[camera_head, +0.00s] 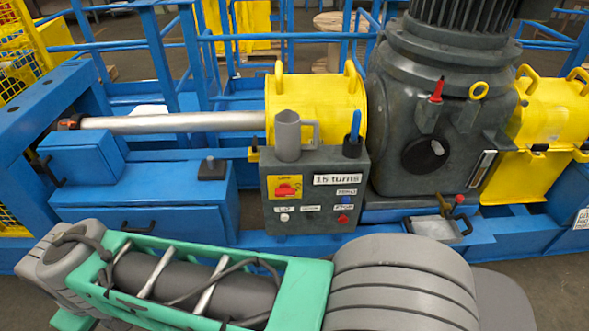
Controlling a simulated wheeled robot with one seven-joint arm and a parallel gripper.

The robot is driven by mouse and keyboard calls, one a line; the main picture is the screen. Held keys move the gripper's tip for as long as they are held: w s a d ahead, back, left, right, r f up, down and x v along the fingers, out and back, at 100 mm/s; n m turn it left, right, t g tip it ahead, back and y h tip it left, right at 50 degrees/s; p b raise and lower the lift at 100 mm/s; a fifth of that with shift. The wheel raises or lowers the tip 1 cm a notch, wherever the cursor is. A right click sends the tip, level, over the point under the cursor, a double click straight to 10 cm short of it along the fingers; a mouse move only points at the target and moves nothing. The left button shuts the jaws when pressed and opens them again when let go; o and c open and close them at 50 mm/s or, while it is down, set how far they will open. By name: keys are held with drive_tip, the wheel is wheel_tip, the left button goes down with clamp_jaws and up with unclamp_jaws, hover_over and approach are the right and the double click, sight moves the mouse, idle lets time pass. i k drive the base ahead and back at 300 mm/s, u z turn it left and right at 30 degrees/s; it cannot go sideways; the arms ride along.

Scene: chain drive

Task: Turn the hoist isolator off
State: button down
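A red rotary switch handle (288,188) on a yellow plate (274,181) sits at the upper left of the front of a grey control box (318,231), at the centre of the head view. It looks like the isolator. Its handle looks roughly sideways, but it is too small to tell its exact setting. My green and grey arm crosses the foreground below the box, apart from it. My gripper is not to be seen in this view.
A grey mug (288,138) and a dark holder with a blue-handled tool (354,137) stand on the box. Small buttons and a "15 turns" label (338,179) are on its front. A large grey motor (420,110) stands to the right; a blue frame (165,220) lies left.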

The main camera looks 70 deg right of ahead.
sight(285, 190)
drive_tip(key=z, duration=2.55)
drive_tip(key=k, duration=0.4)
drive_tip(key=z, duration=0.35)
drive_tip(key=i, duration=0.5)
drive_tip(key=u, duration=0.6)
drive_tip(key=k, duration=1.3)
drive_tip(key=u, duration=1.05)
drive_tip(key=i, duration=1.35)
drive_tip(key=z, duration=0.45)
